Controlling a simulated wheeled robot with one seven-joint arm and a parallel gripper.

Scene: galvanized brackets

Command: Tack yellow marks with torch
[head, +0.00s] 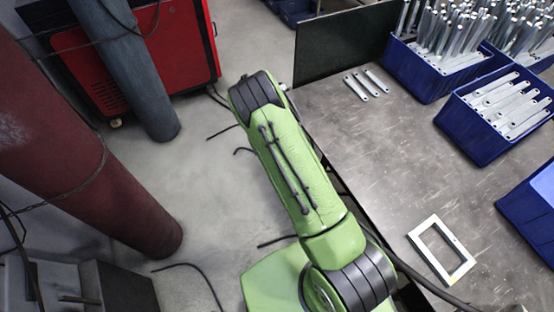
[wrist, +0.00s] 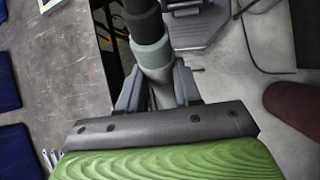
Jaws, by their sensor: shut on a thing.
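My gripper (wrist: 157,86) shows in the wrist view, its two grey fingers shut on the torch (wrist: 150,48). The torch is a grey and black cylinder that points away from the gripper. In the head view my gripper and the torch are out of sight. A pale rectangular metal frame (head: 423,240) lies flat on the grey workbench (head: 345,130) at the lower right of the head view. One corner of it shows at the top left of the wrist view (wrist: 50,5). The torch is apart from it. Any yellow marks are too small to make out clearly.
Blue crates of galvanized brackets (head: 480,148) stand at the bench's right and back. Several loose brackets (head: 366,85) lie near a dark upright panel (head: 340,45). A red machine (head: 140,60) and gas cylinders (head: 80,140) stand on the left. The bench middle is clear.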

